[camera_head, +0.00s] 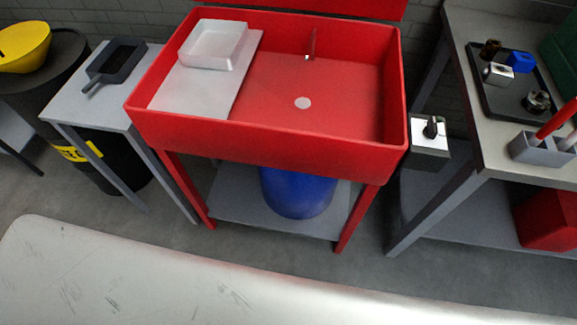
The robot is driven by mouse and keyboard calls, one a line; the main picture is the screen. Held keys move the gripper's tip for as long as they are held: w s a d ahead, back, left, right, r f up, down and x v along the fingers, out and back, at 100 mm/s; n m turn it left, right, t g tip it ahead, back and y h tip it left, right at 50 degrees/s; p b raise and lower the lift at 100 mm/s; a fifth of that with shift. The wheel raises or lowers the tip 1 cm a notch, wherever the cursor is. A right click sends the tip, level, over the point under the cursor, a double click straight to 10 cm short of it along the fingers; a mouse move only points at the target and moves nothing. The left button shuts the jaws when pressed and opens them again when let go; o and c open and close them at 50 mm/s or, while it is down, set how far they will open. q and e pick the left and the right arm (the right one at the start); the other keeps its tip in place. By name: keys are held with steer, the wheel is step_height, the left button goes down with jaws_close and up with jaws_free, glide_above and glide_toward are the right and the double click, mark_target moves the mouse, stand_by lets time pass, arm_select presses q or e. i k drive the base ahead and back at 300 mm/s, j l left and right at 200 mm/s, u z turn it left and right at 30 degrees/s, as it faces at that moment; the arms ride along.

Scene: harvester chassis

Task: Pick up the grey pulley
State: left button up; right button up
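I cannot surely make out a grey pulley. A small dark grey round part with a hole (537,101) lies at the near right of a black tray (497,103) on the right-hand bench; it may be the pulley, but it is too small to tell. In the same tray are a brown part (490,49), a blue block (519,61) and a silver-grey block with a hole (498,73). Neither of my grippers shows in the head view.
A red sink (265,140) on red legs stands in the middle, holding a white tray (213,45). A grey side table (67,98) is at left. A grey holder (541,149) with red-handled tools stands on the right bench (466,120). A pale scuffed surface (200,285) fills the foreground.

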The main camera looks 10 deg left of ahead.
mark_target(536, 103)
steer(key=k+l, duration=0.1)
steer(key=k+l+z, duration=0.15)
steer(key=l+z, duration=0.35)
steer(key=k+l+z, duration=0.1)
steer(key=l+z, duration=0.35)
steer(key=j, duration=0.15)
